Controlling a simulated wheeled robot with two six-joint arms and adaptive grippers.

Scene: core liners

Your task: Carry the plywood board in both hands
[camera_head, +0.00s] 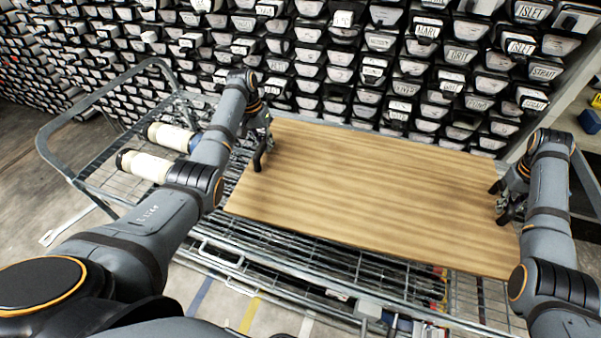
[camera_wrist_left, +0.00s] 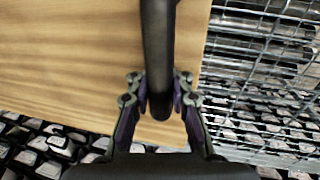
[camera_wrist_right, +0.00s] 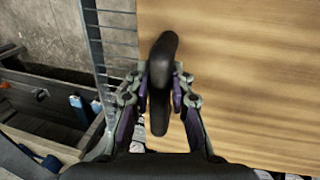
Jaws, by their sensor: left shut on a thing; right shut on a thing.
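The plywood board (camera_head: 375,190) is a flat, light-brown grained panel, lying roughly level over the wire cart (camera_head: 225,240) in the head view. A black handle (camera_wrist_left: 158,50) stands at its left end, and another black handle (camera_wrist_right: 160,65) at its right end. My left gripper (camera_head: 262,143) is shut on the left handle, with its fingers on either side in the left wrist view (camera_wrist_left: 160,95). My right gripper (camera_head: 508,200) is shut on the right handle, as the right wrist view (camera_wrist_right: 160,97) also shows. Whether the board touches the cart cannot be told.
Stacked black bins with white labelled fronts (camera_head: 340,75) form a wall close behind the board. Two cream cylinders (camera_head: 147,166) lie on the cart's left part, near my left arm. A grey tube rail (camera_head: 95,97) rises at the cart's left end. A shelf stands at far right.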

